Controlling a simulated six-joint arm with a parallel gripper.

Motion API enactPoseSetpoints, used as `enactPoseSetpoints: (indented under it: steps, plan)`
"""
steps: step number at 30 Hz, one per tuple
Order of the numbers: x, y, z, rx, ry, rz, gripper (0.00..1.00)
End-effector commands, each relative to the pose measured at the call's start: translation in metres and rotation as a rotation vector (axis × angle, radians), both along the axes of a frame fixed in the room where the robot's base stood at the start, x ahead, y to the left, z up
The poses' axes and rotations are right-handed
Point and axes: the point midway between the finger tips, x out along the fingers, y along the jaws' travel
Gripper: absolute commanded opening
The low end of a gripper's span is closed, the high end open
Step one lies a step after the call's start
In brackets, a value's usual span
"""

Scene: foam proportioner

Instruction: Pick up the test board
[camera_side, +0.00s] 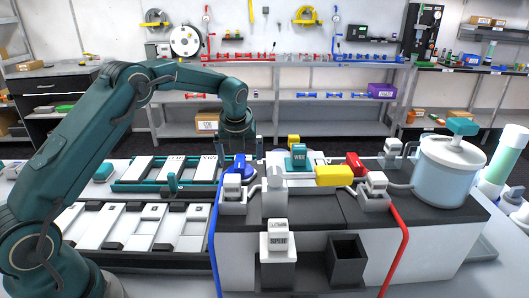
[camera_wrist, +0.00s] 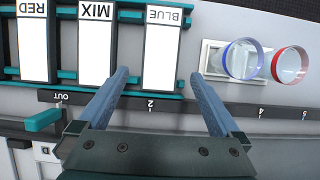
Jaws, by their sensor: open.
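My gripper (camera_wrist: 160,75) is open and empty in the wrist view. Its fingertips appear on either side of the near end of a white board labelled BLUE (camera_wrist: 163,55); I cannot tell the height gap. Boards labelled MIX (camera_wrist: 96,50) and RED (camera_wrist: 33,50) lie to its left in the same teal rack (camera_wrist: 70,73). No label reads "test board", so I cannot tell which piece it is. In the side view my gripper is over the right end of the teal rack (camera_side: 125,187), its fingertips hard to make out.
In the side view, the proportioner's grey housing (camera_side: 235,262), valves and clear tank (camera_side: 450,180) crowd the right. White plates in black holders (camera_side: 95,207) lie in front of the rack.

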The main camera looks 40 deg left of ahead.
Motion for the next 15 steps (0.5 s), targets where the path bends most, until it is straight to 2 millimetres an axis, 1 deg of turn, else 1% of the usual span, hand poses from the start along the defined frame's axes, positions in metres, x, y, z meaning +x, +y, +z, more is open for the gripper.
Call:
enactPoseSetpoints:
  steps: [3, 6, 10, 15]
  plan:
    - [0.004, 0.004, -0.016, -0.001, 0.002, 0.001, 1.0]
    - [0.007, 0.007, -0.026, -0.001, 0.002, 0.001, 1.0]
    - [0.01, 0.01, -0.035, -0.001, -0.001, 0.001, 1.0]
    - [0.011, 0.011, -0.038, 0.0, -0.002, 0.001, 1.0]
